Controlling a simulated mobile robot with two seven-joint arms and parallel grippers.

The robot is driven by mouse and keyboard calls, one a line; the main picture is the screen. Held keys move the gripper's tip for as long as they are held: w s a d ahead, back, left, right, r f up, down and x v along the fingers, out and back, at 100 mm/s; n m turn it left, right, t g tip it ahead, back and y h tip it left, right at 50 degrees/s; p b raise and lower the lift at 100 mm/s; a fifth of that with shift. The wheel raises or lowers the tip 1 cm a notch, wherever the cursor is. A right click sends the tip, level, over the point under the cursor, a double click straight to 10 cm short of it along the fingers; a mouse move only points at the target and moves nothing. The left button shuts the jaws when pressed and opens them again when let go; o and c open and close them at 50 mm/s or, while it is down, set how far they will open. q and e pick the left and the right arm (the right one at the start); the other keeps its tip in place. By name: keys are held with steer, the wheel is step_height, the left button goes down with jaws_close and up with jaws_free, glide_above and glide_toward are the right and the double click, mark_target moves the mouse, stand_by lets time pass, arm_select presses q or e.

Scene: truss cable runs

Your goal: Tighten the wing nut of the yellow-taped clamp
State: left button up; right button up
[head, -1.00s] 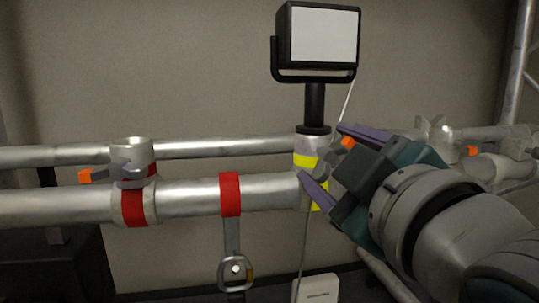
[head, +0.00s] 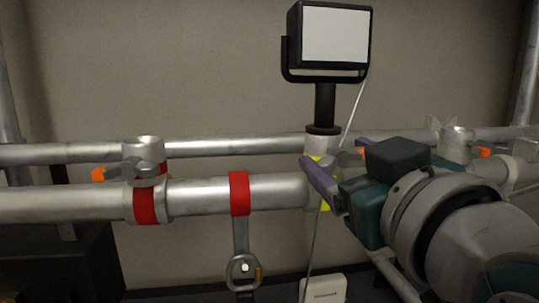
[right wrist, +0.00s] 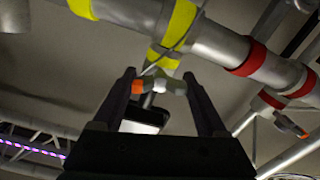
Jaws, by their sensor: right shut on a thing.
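The yellow-taped clamp (head: 317,147) sits on the front pipe below the lamp. Its yellow tape also shows in the right wrist view (right wrist: 163,57). Its wing nut (right wrist: 160,85), grey with an orange tip (right wrist: 137,87), lies between the fingers of my right gripper (right wrist: 158,76). In the head view my right gripper (head: 338,163) reaches in from the right, shut on the wing nut, and its fingers and body hide much of the nut and clamp. My left gripper is not in view.
A lamp (head: 333,36) stands on the clamp, with a thin cable (head: 351,117) running down past it. A red-taped clamp (head: 146,187) is at left. A strap with a buckle (head: 243,268) hangs from the front pipe. Another clamp (head: 456,138) with an orange-tipped nut is at right.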

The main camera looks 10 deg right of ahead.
stand_by(0.4)
steer(key=o, duration=1.3)
steer(key=shift+s+f, duration=0.1)
steer(key=shift+s, duration=0.15)
steer(key=s+b, duration=0.2)
steer(key=s, duration=0.7)
steer(key=shift+s+d, duration=0.15)
steer(key=shift+s, duration=0.1)
